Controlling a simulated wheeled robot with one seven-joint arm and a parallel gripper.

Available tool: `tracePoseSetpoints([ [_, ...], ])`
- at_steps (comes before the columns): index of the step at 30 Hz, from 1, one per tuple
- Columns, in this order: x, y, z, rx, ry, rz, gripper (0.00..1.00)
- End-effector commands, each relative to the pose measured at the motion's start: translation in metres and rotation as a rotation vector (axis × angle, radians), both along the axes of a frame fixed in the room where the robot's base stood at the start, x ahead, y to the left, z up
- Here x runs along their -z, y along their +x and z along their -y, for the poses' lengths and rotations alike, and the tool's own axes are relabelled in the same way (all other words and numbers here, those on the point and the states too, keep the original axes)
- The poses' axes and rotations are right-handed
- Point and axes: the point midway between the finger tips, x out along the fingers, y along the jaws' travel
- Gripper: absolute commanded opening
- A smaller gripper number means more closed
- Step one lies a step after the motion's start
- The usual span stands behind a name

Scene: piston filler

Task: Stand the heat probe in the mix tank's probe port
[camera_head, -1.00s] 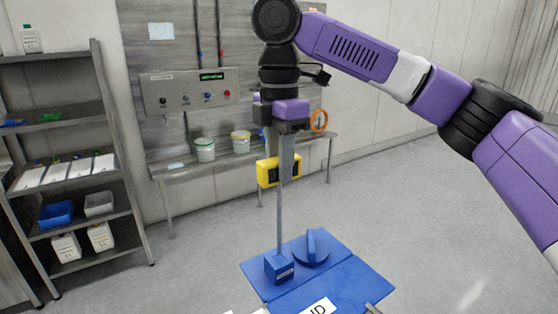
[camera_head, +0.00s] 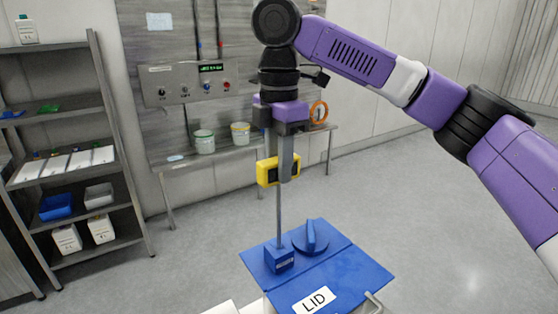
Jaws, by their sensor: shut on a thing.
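The heat probe has a yellow and black head (camera_head: 268,172) and a long thin grey stem (camera_head: 279,215). My gripper (camera_head: 280,165) is shut on the yellow head and holds the probe upright. The stem's lower end meets a small blue block (camera_head: 279,258) with a label, and its tip is hidden there. I cannot tell whether the block is the probe port or a separate holder. The block stands on a blue surface (camera_head: 350,272) marked LID, beside a round blue piece with a raised handle (camera_head: 311,240). No open port can be made out.
A bench (camera_head: 180,163) with two white tubs stands against the back wall below a control panel (camera_head: 190,85). A shelf rack (camera_head: 120,160) with bins, trays and bottles is at the left. The floor (camera_head: 420,190) to the right is clear.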

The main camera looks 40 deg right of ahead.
Motion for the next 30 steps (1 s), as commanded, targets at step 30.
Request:
tracePoseSetpoints([
  [30, 0.033, 0.000, 0.000, -0.001, 0.001, -0.001, 0.00],
])
